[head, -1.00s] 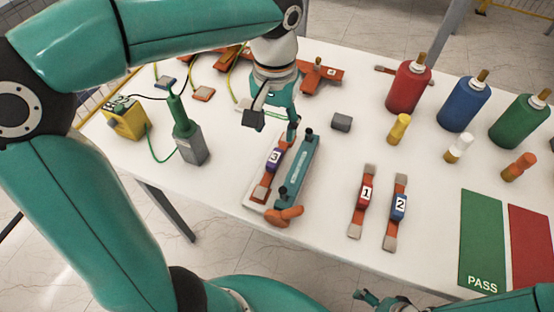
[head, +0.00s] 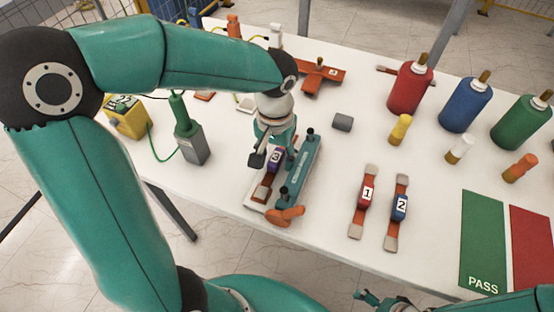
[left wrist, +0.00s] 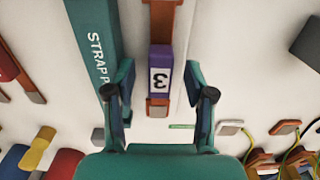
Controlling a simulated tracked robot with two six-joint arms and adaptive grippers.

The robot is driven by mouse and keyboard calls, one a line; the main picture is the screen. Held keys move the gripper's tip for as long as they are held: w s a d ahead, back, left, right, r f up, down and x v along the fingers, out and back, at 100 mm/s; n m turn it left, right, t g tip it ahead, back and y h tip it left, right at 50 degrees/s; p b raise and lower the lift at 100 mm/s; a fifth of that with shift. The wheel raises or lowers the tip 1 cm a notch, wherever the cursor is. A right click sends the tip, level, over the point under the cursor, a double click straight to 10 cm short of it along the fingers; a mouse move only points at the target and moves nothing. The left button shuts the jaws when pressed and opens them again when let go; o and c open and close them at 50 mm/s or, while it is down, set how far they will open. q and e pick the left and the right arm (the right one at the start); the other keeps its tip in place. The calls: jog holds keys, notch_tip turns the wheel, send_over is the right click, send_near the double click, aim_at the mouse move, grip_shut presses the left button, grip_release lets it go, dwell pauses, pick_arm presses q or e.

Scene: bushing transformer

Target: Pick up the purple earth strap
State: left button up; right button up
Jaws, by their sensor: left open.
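The purple earth strap (head: 276,157) has a purple middle block marked 3 on an orange-brown strip. It lies in a pale tray (head: 250,198) beside a long teal tool (head: 302,170). My left gripper (head: 273,158) is over the strap, pointing down. In the left wrist view the open fingers of my left gripper (left wrist: 159,84) stand on either side of the purple block of the strap (left wrist: 160,75), with gaps at both sides. The height between fingers and strap is hard to tell. My right gripper (head: 370,299) shows only partly at the bottom edge.
A red strap marked 1 (head: 363,200) and a blue strap marked 2 (head: 397,212) lie to the right. A grey-green device (head: 191,145) stands left of the tray. Red, blue and green bottles stand at the back right.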

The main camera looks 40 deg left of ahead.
pick_arm(q)
grip_shut()
dwell(0.3)
